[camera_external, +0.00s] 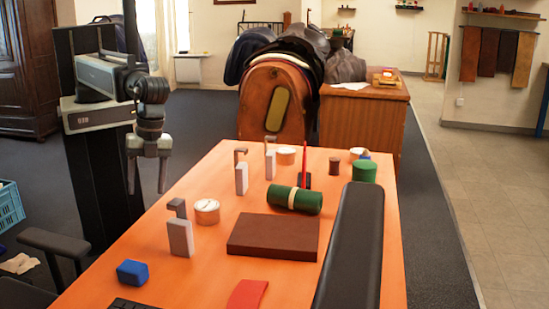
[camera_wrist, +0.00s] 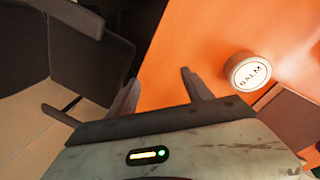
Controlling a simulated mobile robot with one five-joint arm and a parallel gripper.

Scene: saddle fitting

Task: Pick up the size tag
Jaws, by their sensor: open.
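My gripper (camera_external: 148,188) hangs beside the left edge of the orange table (camera_external: 205,280), with its fingers pointing down, apart and empty. In the wrist view its two fingers (camera_wrist: 160,88) are spread, with nothing between them. I cannot make out for certain which object is the size tag. A flat red piece (camera_external: 247,294) lies at the front of the table, and a thin red upright piece (camera_external: 304,163) stands near the back; neither shows readable marks.
A tin marked BALM (camera_wrist: 247,72) stands on the table. Grey blocks with brown tops (camera_external: 181,238), a blue block (camera_external: 132,272), a green roll (camera_external: 308,200), a dark brown slab (camera_external: 273,236) and a long black pad (camera_external: 352,250) crowd it. A saddle (camera_external: 275,95) stands behind.

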